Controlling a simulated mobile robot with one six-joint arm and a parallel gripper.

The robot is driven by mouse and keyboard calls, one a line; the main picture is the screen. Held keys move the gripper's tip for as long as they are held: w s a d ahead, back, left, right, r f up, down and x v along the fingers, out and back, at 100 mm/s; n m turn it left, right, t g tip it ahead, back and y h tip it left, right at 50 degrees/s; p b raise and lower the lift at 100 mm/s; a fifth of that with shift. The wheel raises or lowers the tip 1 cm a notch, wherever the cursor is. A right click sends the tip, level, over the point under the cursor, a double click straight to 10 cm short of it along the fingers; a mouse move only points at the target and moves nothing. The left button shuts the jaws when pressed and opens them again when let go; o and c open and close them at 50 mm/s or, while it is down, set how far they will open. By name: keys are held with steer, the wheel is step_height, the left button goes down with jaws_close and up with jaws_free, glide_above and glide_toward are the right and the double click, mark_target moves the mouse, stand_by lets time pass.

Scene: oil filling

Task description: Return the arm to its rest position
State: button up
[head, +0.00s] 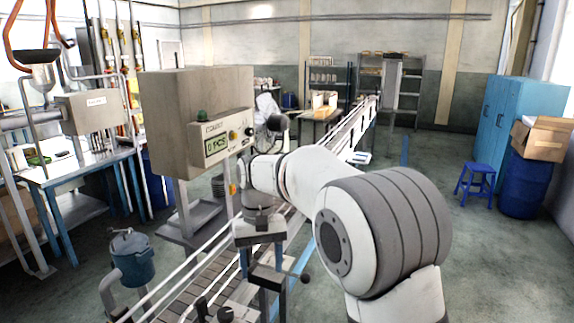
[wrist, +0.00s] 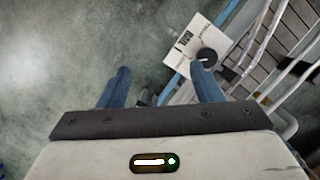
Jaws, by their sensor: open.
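My gripper (head: 261,268) points down at the end of my arm, over the near part of the conveyor in the head view. Its two blue fingers also show in the wrist view, where the gripper (wrist: 160,74) is open. The fingers stand wide apart, and nothing is held between them. Grey floor shows beyond the fingertips. My arm reaches from the lower right of the head view to the middle, bent at its large grey joint. It hides part of the conveyor.
The roller conveyor (head: 190,290) with white rails runs from the lower left towards the back. A display cabinet (head: 195,110) stands close left of my wrist. A blue bucket (head: 132,258) is at lower left. A blue stool (head: 474,180) and barrel (head: 525,187) stand right; floor before them is clear.

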steer(key=s+d+r+m+t, duration=0.2)
steer(key=s+d+r+t, duration=0.1)
steer(key=s+d, duration=0.9)
steer(key=s+d+f+m+t, duration=0.1)
steer(key=s+d+f+t, duration=0.1)
steer(key=s+d, duration=0.7)
steer(key=shift+s+d+f+t, duration=0.15)
steer(key=shift+s+f+t, duration=0.2)
steer(key=shift+f, duration=0.5)
steer(key=shift+w, duration=0.1)
steer(key=shift+c, duration=0.5)
